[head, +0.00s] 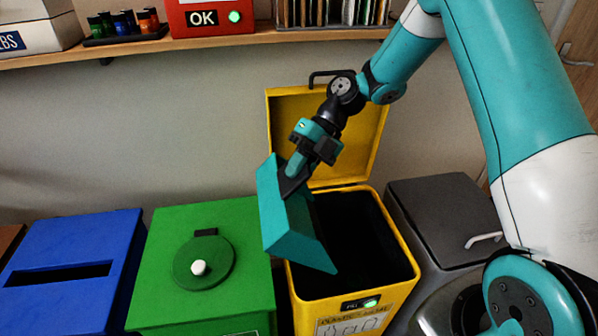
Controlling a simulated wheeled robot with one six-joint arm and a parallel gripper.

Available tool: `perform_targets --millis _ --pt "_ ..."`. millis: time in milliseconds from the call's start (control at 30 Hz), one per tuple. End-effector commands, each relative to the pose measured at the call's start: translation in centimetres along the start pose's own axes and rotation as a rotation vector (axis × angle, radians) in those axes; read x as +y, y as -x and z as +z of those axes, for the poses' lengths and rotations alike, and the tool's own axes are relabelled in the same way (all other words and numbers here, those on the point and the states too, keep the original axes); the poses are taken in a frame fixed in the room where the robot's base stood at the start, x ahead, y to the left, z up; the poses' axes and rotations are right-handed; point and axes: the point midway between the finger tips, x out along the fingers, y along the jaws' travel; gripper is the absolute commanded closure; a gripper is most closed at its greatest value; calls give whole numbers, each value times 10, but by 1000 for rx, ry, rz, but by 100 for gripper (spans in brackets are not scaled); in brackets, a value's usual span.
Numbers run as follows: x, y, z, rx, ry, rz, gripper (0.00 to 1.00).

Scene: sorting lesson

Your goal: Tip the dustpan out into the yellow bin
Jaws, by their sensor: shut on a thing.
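The yellow bin (411,262) stands right of the middle in the head view, with its yellow lid (358,147) swung up and back. Its inside looks dark, and I cannot see what lies in it. The teal dustpan (285,222) is steeply tilted over the left part of the bin's opening. My gripper (291,184) is shut on the dustpan at its upper end. The dustpan's underside or back faces me, so its inside is hidden. No debris shows falling.
A green bin (170,295) with a round lid and a blue bin (95,240) with a slot stand at left. A grey bin (440,195) with a closed lid stands at right. A shelf (120,46) with boxes and small bottles runs along the wall above.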

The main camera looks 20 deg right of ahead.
Motion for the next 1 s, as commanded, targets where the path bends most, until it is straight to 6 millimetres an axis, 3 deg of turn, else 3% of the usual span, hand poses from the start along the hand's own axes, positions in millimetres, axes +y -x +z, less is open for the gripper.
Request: perform_targets --millis 333,500,1000 --pt "37 33 -14 -5 -187 -478 100" --pt "44 43 -18 -3 -267 -651 100" --pt "48 48 -20 -1 -286 -681 100"
